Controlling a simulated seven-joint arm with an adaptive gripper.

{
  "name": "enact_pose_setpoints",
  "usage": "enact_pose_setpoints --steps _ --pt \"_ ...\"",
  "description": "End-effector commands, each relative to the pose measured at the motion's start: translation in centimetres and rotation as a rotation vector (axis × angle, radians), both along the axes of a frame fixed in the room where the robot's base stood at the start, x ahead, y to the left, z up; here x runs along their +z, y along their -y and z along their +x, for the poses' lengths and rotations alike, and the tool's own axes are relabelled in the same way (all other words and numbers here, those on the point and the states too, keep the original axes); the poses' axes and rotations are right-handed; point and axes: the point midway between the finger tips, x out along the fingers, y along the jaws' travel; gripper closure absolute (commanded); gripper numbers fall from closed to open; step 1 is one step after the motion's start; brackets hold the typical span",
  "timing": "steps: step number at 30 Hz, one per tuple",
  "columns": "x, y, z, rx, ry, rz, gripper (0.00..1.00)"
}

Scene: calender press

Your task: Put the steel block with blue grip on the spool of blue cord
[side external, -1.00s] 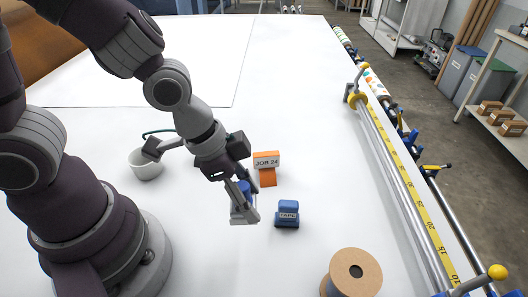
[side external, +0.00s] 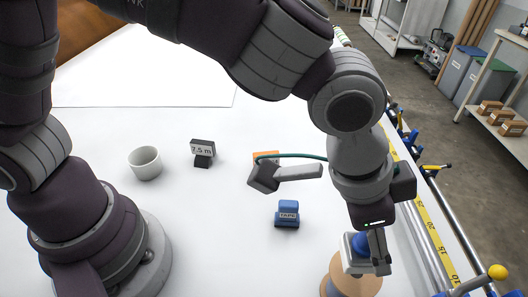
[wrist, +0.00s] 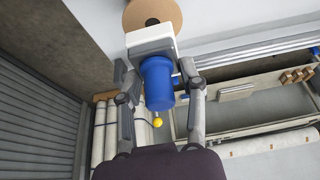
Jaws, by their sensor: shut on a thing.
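My gripper (side external: 368,254) is shut on the blue grip of the steel block (side external: 352,264), in the lower right of the side view. The block's pale steel body overlaps the spool of blue cord (side external: 340,288); I cannot tell from this view whether they touch. In the wrist view the block (wrist: 150,41) and its blue grip (wrist: 158,85) sit between the fingers (wrist: 158,88). The spool's tan flange (wrist: 150,12) shows beyond the block at the top. The blue cord is mostly hidden.
A blue tape block (side external: 287,214) stands left of my gripper. A white cup (side external: 145,163) and a black "7.5 m" sign (side external: 202,150) stand farther left. A rail with a yellow scale (side external: 433,237) runs along the right.

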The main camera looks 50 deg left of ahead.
Motion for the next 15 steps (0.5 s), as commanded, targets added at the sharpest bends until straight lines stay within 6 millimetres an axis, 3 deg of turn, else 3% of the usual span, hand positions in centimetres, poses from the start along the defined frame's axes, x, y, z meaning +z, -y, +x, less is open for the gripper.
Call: enact_pose_setpoints --steps 3,9,15 --pt "-0.5 0.8 0.7 -0.001 -0.001 0.002 1.0" --pt "-3.6 0.7 0.6 0.0 -0.001 0.001 1.0" --pt "-3.6 0.7 0.6 0.0 0.001 -0.001 1.0"
